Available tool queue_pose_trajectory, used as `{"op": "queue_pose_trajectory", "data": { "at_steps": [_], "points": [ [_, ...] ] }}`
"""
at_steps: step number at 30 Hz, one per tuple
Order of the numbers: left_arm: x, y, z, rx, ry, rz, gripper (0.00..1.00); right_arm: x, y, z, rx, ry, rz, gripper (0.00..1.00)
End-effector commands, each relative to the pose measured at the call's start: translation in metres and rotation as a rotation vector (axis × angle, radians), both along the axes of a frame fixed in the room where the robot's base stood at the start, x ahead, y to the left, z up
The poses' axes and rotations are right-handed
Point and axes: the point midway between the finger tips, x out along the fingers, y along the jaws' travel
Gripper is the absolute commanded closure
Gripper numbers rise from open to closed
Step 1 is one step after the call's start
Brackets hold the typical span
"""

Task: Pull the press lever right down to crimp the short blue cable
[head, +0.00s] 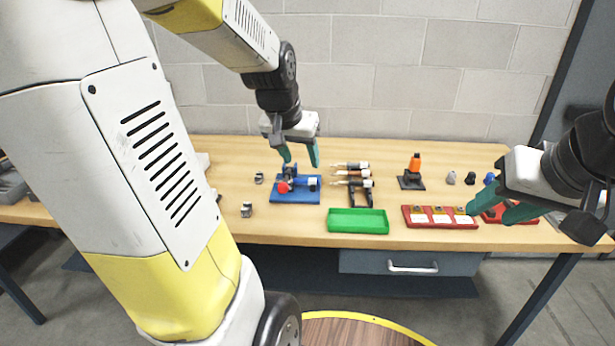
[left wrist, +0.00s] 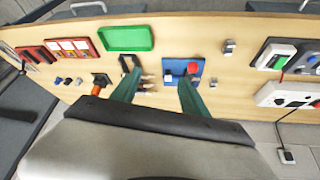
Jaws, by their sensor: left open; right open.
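The press (head: 296,196) has a blue base and stands on the table at centre left. A red knob (head: 283,187), apparently the lever's end, sits low at its left. My left gripper (head: 301,158) is open and empty above the press. My right gripper (head: 497,208) is open and empty over the right red tray.
A rack (head: 361,198) with several cables stands right of the press. A green tray (head: 358,221) and a red tray (head: 437,224) lie along the front edge. An orange-topped tool (head: 414,165) stands behind. Small metal pieces (head: 246,210) lie left of the press.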

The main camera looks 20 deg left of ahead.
Motion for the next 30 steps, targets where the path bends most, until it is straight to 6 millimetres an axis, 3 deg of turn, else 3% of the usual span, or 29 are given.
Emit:
{"op": "queue_pose_trajectory", "data": {
  "at_steps": [3,6,12,19,30],
  "points": [
    [0.042,0.035,-0.040,0.046,0.038,0.012,0.47,0.000,0.000,0.000,0.000,0.000,0.000,0.56],
    [0.068,0.060,-0.071,0.082,0.058,0.012,0.47,0.000,0.000,0.000,0.000,0.000,0.000,0.56],
    [0.095,0.092,-0.114,0.127,0.081,0.006,0.47,0.000,0.000,0.000,0.000,0.000,0.000,0.56],
    [0.104,0.100,-0.135,0.135,0.088,0.003,0.47,0.000,0.000,0.000,0.000,0.000,0.000,0.56],
    [0.125,0.104,-0.185,0.135,0.088,0.003,0.47,0.000,0.000,0.000,0.000,0.000,0.000,0.56]
  ]
}}
